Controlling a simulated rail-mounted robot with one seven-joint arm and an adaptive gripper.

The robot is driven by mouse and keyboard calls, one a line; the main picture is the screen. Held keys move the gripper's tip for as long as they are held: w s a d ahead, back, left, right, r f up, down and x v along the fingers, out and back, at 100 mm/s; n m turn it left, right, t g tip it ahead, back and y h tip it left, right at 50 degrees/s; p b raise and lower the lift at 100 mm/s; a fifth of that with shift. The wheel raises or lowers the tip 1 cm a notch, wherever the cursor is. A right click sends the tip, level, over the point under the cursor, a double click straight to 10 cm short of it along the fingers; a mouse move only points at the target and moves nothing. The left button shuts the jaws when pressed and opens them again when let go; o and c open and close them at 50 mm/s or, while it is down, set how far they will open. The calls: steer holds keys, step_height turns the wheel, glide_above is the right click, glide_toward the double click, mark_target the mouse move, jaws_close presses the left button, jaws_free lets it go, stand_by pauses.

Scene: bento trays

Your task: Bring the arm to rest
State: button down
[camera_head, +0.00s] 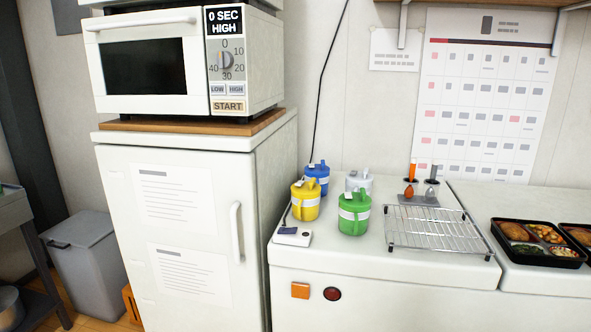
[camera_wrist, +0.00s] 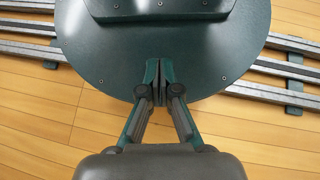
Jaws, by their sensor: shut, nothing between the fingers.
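My gripper (camera_wrist: 159,76) shows in the wrist view, pointing down over my own round dark green base. Its two fingers are closed together at the tips, with nothing between them. The gripper and arm do not show in the head view.
Rails (camera_wrist: 290,67) run across the wooden floor. In the head view, a microwave (camera_head: 150,66) sits on a white cabinet (camera_head: 180,215). The counter holds coloured canisters (camera_head: 354,212), a wire rack (camera_head: 440,232) and a bento tray (camera_head: 566,261). A grey bin (camera_head: 88,262) stands left.

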step_height(320, 180, up, 10)
steer(key=w+t+p, duration=0.1)
steer(key=t+p, duration=0.2)
steer(key=p, duration=1.2)
steer(key=shift+w+t, duration=0.3)
steer(key=shift+w, duration=0.05)
steer(key=shift+a, duration=0.2)
